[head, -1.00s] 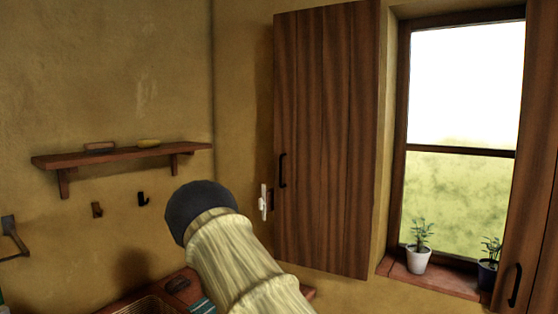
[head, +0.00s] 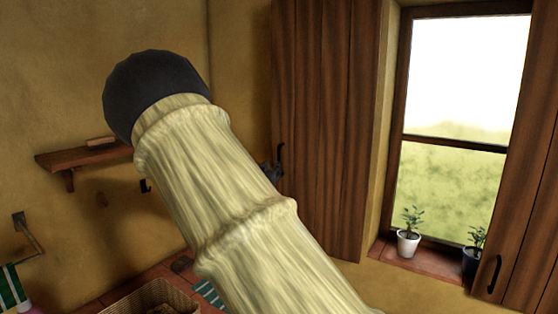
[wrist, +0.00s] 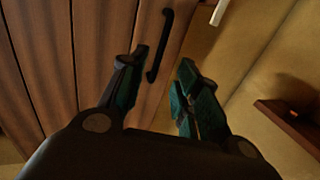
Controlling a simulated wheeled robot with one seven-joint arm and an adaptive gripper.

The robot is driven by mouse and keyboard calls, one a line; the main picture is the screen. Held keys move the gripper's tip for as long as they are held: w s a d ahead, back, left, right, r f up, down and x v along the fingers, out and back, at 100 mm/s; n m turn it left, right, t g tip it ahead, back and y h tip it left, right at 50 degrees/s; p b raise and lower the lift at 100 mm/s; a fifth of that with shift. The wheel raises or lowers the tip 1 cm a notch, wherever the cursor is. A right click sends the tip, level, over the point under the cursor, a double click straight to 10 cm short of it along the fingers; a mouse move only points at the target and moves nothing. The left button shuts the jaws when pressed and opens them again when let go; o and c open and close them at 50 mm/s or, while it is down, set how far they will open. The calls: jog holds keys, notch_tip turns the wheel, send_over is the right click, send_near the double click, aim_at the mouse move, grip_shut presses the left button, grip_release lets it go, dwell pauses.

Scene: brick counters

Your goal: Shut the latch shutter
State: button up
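The left wooden shutter (head: 325,130) stands swung open beside the window, its black bar handle (head: 281,165) near its left edge. In the wrist view the same handle (wrist: 161,45) shows upright on the brown boards, its lower end between my fingertips in the picture. My gripper (wrist: 162,72) is open, with a clear gap between its dark green-padded fingers. I cannot tell whether a finger touches the handle. In the head view my arm hides most of the gripper; a dark part shows beside the handle. The right shutter (head: 520,190) has its own black handle (head: 494,275).
A white wall fitting (wrist: 219,12) shows beyond the shutter edge. Potted plants, one white (head: 408,243) and one dark (head: 472,262), stand on the window sill. A wall shelf (head: 85,157) is at left, a wicker basket (head: 150,300) below.

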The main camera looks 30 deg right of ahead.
jog(key=shift+p+x, duration=2.5)
jog(key=shift+x, duration=2.55)
jog(key=shift+f, duration=0.15)
jog(key=shift+c, duration=0.5)
grip_shut()
